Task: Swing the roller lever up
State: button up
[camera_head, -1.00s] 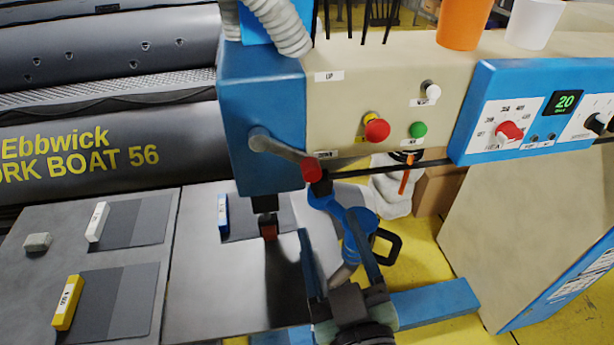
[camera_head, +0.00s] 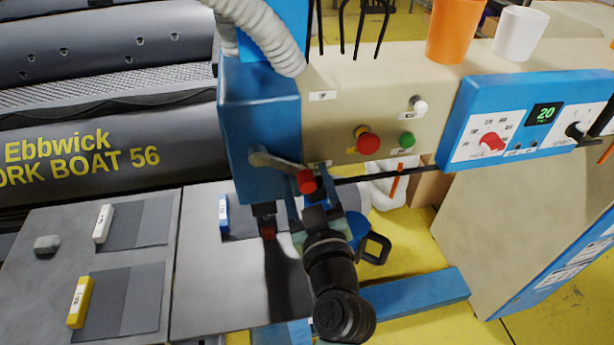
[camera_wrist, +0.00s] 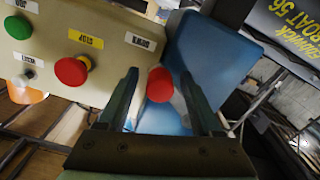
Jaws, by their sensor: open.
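The roller lever is a grey crank (camera_head: 277,163) on the blue housing of the beige machine. It points right and slightly down and ends in a red knob (camera_head: 306,181). The knob is by the lower label, which reads DOWN in the wrist view; the UP label (camera_head: 322,96) is higher. My gripper (camera_head: 309,198) is just below the knob in the head view.
A red stop button (camera_head: 368,143), a green button (camera_head: 407,140) and a white knob (camera_head: 419,105) are right of the lever. The blue control panel (camera_head: 470,118) is farther right. A grey hose (camera_head: 265,30) hangs above the housing. The grey table (camera_head: 215,290) lies below left.

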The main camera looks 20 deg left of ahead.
grip_shut()
dwell(0.3)
dwell(1.1)
